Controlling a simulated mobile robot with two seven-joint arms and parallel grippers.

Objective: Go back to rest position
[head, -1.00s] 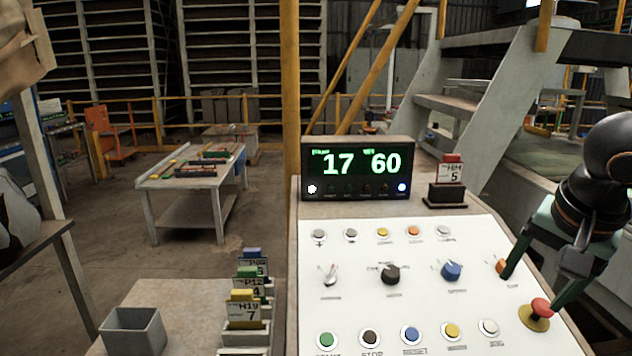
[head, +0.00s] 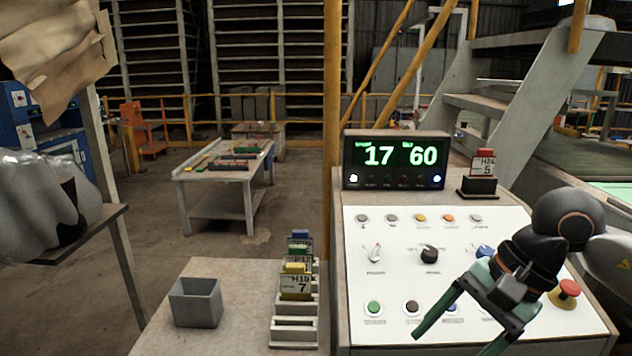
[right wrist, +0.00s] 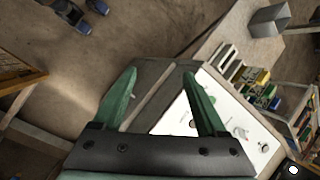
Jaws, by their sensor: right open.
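My right gripper (head: 457,340) is open and empty above the front of the white control panel (head: 385,285) in the head view. In the right wrist view its two green fingers (right wrist: 160,100) stand wide apart, with floor and the panel's edge beyond them. The arm hides part of the panel, including some of the blue knob (head: 486,251). The red mushroom button (head: 569,287) shows to the right of the gripper. My left gripper is not in view.
A lit display (head: 396,160) reads 17 and 60 behind the panel. A red-topped card holder (head: 480,187) stands beside it. A grey bin (head: 196,303) and a card rack (head: 294,334) stand left of the panel. A far table (head: 215,176) holds coloured parts.

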